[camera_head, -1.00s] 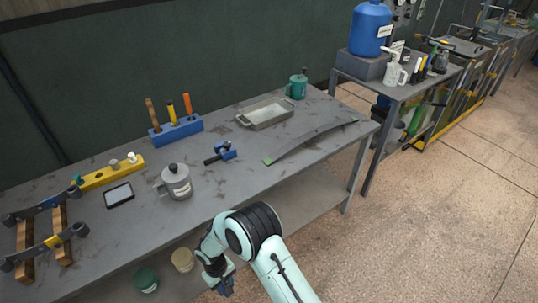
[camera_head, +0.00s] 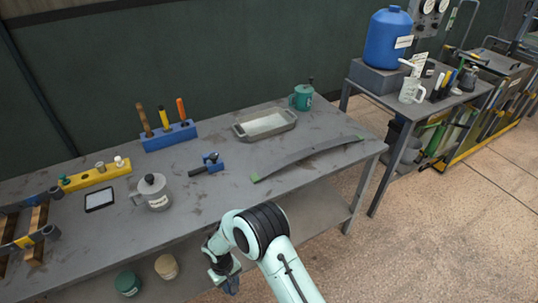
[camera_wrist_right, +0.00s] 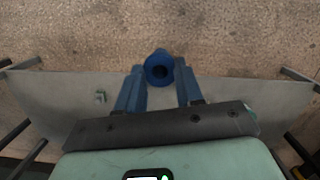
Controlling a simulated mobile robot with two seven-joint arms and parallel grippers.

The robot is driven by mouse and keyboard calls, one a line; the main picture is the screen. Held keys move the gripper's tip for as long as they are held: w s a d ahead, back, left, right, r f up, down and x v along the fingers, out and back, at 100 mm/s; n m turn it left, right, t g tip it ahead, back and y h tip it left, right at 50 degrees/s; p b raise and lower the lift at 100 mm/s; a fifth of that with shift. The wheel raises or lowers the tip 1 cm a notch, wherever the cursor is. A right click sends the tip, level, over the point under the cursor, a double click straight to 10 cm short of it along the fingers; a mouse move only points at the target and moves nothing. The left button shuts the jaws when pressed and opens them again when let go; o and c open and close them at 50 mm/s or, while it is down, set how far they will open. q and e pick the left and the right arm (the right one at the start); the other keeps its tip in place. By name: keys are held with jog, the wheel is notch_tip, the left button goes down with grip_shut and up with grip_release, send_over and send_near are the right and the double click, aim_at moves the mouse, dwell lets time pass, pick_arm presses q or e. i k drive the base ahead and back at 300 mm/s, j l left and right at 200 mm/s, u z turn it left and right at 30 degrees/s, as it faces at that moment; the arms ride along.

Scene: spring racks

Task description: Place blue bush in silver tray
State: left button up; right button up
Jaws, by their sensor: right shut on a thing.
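The blue bush (camera_wrist_right: 159,56) is a round flanged piece with a dark hole, seen in the right wrist view between the two blue fingers of my right gripper (camera_wrist_right: 159,78). The gripper is shut on it. In the head view my right gripper (camera_head: 231,284) hangs low in front of the bench's front edge, and the bush cannot be made out there. The silver tray (camera_head: 268,134) is a shallow grey rectangular dish at the back right of the bench. It looks empty. My right gripper is well in front of it and apart from it. My left gripper is not in view.
On the bench (camera_head: 215,212) stand a grey lidded pot (camera_head: 158,201), a small blue clamp-like tool (camera_head: 208,165), a blue tool holder (camera_head: 170,137), a curved leaf spring (camera_head: 308,156) and a green mug (camera_head: 303,97). Two round containers, green (camera_head: 128,284) and tan (camera_head: 166,267), sit on the lower shelf.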

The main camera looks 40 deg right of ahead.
aim_at(265, 126)
jog(key=l, duration=0.4)
jog(key=k+l+u, duration=0.15)
jog(key=l, duration=0.65)
jog(key=k+l+u, duration=0.15)
jog(key=l, duration=0.2)
jog(key=k+l, duration=0.1)
jog(key=l, duration=0.3)
jog(key=k+l+u, duration=0.1)
jog(key=l, duration=0.25)
jog(key=k+l+u, duration=0.1)
jog(key=l, duration=0.3)
